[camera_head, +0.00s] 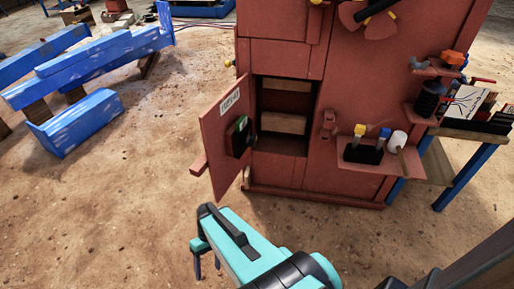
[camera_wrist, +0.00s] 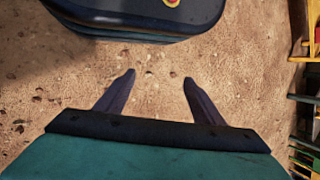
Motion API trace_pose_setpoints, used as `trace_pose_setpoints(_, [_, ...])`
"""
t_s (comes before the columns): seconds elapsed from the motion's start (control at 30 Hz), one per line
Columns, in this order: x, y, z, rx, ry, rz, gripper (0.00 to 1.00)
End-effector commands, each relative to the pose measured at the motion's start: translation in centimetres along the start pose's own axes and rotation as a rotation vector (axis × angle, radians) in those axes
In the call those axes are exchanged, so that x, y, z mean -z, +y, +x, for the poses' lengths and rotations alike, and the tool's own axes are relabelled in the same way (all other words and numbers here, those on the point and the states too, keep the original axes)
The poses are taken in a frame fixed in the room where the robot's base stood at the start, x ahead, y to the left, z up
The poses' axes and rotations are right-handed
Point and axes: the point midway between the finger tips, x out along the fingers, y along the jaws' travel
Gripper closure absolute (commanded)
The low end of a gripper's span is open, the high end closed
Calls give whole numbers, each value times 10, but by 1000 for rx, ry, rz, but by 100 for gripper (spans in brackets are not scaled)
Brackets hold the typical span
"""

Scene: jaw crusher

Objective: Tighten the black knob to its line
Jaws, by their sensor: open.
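A dark round knob-like part (camera_head: 239,137) with some green on it sits on the open door (camera_head: 217,150) of the red machine (camera_head: 285,55). A black ribbed round part (camera_head: 428,99) stands on a small red shelf at the machine's right side. I cannot tell which of these is the task's black knob, and no line mark can be made out on either. My gripper (camera_head: 207,266) is low in front of the machine, well apart from both, with its fingers pointing down. In the wrist view its two fingers (camera_wrist: 158,80) are spread, with only bare ground between them.
The open door stands out to the left of a dark compartment (camera_head: 284,105). A red ledge (camera_head: 376,161) with small bottles juts out at right. A blue-legged table (camera_head: 466,175) stands beyond it. Blue beams (camera_head: 80,80) lie at left. The sandy floor between is clear.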

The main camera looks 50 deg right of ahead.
Motion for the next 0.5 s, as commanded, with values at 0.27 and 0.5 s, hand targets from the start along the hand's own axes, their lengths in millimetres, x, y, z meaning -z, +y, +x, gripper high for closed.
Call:
trace_pose_setpoints(0.27, [54,28,-36,197,185,-44,38])
trace_pose_setpoints(0.5, [87,62,-84,323,383,-106,38])
